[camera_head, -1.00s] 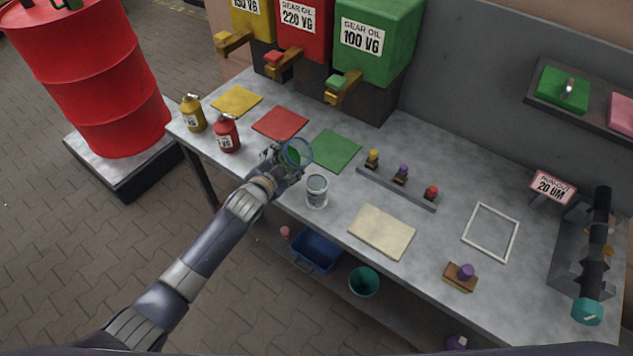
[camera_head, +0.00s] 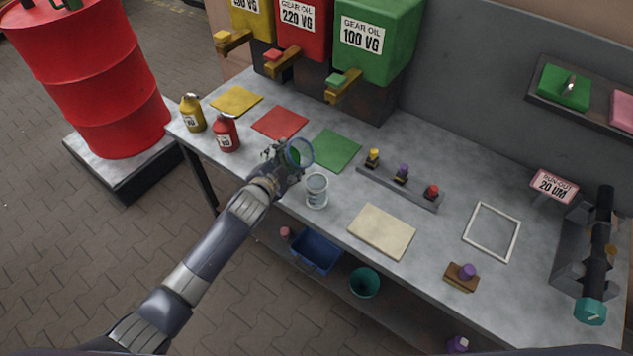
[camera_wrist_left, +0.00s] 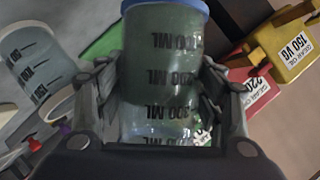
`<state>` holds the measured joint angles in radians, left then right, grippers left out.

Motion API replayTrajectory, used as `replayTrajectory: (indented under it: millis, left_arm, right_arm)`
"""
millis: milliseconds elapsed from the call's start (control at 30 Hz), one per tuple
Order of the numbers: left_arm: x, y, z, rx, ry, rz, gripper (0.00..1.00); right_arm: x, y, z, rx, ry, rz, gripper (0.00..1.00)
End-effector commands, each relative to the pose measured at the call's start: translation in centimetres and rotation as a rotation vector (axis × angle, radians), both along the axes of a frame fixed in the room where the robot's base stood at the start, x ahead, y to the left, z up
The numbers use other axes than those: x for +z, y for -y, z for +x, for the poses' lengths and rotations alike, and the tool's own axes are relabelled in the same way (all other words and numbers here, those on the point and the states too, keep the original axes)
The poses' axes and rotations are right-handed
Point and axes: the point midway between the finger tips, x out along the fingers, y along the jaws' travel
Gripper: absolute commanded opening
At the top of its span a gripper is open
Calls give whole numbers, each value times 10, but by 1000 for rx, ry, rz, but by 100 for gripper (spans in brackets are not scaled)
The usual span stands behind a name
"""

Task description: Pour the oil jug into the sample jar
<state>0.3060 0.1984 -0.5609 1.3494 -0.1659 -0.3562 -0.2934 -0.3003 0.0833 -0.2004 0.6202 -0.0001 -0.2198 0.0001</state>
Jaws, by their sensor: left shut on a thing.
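My left gripper (camera_head: 288,160) is shut on the oil jug (camera_head: 300,152), a clear vessel with a blue rim. It holds the jug above the bench near its front edge, apparently tilted. In the left wrist view the jug (camera_wrist_left: 160,75) sits between both fingers, with ML marks and dark greenish contents towards the blue rim; the bottom end looks clear. The sample jar (camera_head: 317,190), a clear cup with dark marks, stands upright on the bench just right of and below the jug. It also shows in the left wrist view (camera_wrist_left: 30,65). My right gripper is out of view.
Yellow (camera_head: 192,114) and red (camera_head: 226,133) oil cans stand left of the gripper. Behind are colored mats, including a green one (camera_head: 333,150), and gear oil dispensers (camera_head: 375,45). A rack of stamps (camera_head: 400,184) and a beige pad (camera_head: 382,231) lie to the right.

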Motion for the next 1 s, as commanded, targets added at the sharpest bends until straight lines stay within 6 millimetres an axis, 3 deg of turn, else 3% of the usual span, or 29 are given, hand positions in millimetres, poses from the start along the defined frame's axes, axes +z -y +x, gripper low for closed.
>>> replayTrajectory:
  millis: [1000]
  left_arm:
    - [-1,0,1,0,43,75,31]
  right_arm:
    - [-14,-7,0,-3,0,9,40]
